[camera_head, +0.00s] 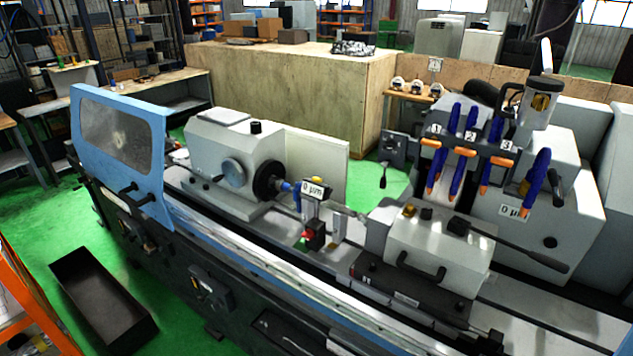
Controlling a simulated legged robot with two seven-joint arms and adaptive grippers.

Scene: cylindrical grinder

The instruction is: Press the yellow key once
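A cylindrical grinder (240,229) runs across the view from left to lower right. A red and black part (315,235) is below the gauge. Neither of my grippers is in view.
A blue-framed guard (119,96) stands at the machine's left end. Blue hoses with orange tips (457,172) hang from a numbered bar at right. A black tray (104,301) is on the green floor at lower left. An orange rack (20,290) is at the left edge.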

